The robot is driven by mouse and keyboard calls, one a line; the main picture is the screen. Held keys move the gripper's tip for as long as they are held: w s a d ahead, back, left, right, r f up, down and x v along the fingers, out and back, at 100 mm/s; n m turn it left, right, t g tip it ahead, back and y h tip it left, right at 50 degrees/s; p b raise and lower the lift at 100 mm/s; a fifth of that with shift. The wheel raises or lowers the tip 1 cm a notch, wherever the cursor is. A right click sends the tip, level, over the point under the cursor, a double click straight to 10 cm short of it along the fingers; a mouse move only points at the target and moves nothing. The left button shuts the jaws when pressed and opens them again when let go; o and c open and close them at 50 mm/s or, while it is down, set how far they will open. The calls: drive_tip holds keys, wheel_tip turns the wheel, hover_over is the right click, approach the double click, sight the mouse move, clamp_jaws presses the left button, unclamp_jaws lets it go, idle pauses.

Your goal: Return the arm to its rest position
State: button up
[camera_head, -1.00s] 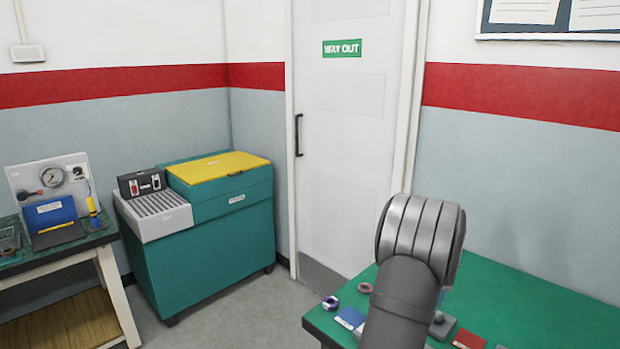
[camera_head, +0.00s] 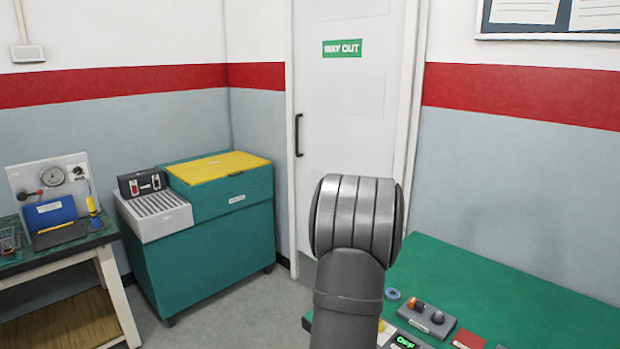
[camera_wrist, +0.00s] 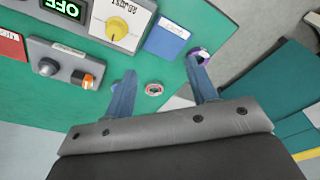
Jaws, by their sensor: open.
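My arm (camera_head: 352,245) rises from the bottom middle of the head view, and its end is out of that view. My gripper (camera_wrist: 160,82) shows in the wrist view, with its two blue-grey fingers spread wide and nothing held between them. It is above the green table (camera_wrist: 150,80). A purple and white ring (camera_wrist: 199,56) shows by the tip of the right finger.
A teal cabinet with a yellow lid (camera_head: 220,167) and a side bench (camera_head: 60,258) stand to the left. Open floor lies between.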

drive_tip(key=shift+s+d+r, duration=0.1)
drive_tip(key=shift+s+d, duration=0.15)
drive_tip(key=shift+d, duration=0.4)
drive_tip(key=shift+s+d+r, duration=0.1)
drive_tip(key=shift+s+d, duration=0.15)
drive_tip(key=shift+d, duration=0.4)
drive_tip(key=shift+o, duration=0.2)
drive_tip(key=o, duration=1)
drive_tip(key=s+d+r+n, duration=0.1)
drive_tip(key=s+d, duration=0.2)
drive_tip(key=d, duration=0.3)
drive_tip(key=s+d+r+n, duration=0.1)
drive_tip(key=s+d, duration=0.2)
drive_tip(key=d, duration=0.4)
drive_tip(key=s+d+r+n+g, duration=0.15)
drive_tip(key=s+d+n, duration=0.25)
drive_tip(key=s+d, duration=0.75)
drive_tip(key=s+d+r+n, duration=0.2)
drive_tip(key=s+d+n, duration=0.1)
drive_tip(key=s+d, duration=0.85)
drive_tip(key=f, duration=0.3)
drive_tip(key=a+f, duration=0.1)
drive_tip(key=f, duration=0.1)
drive_tip(key=s+f, duration=0.1)
drive_tip(key=f, duration=0.2)
drive_tip(key=shift+a+f, duration=0.35)
